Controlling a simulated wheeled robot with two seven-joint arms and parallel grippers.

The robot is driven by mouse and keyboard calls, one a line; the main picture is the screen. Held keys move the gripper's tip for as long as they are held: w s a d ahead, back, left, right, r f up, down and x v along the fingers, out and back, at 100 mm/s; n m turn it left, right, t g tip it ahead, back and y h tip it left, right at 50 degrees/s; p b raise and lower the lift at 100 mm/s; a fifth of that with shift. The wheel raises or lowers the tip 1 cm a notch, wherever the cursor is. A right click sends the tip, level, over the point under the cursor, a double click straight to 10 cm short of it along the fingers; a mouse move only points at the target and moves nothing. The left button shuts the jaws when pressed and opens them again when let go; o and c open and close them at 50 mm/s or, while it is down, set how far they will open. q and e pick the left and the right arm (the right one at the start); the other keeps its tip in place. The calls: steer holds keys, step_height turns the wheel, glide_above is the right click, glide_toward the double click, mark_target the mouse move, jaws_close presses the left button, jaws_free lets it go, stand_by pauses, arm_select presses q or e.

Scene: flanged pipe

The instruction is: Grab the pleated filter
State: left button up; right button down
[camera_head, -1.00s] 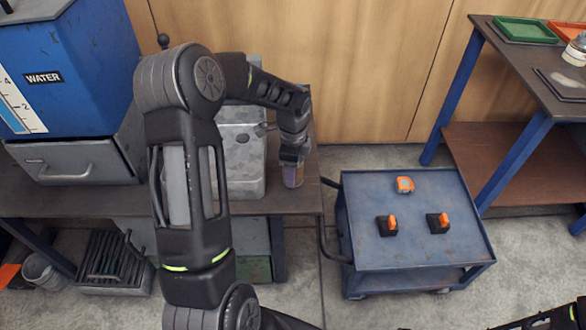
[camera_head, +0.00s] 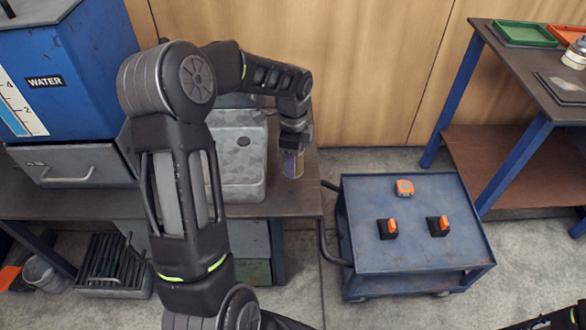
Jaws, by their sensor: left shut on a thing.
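Whether the filter's bottom clears the bench top is hard to tell. My right gripper is not in view; only a dark piece of my own body shows at the bottom right corner.
A grey metal housing (camera_head: 240,165) with a dark round hole stands just left of the filter. A blue cart (camera_head: 417,250) carrying several orange-topped items stands to the right. A blue WATER tank (camera_head: 75,70) is at left. Trays (camera_head: 525,33) sit on the right bench.

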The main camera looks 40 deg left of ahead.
arm_select(q)
step_height(320, 180, up, 4)
steer(key=shift+r, duration=0.2)
steer(key=shift+d+r, duration=0.1)
stand_by(0.6)
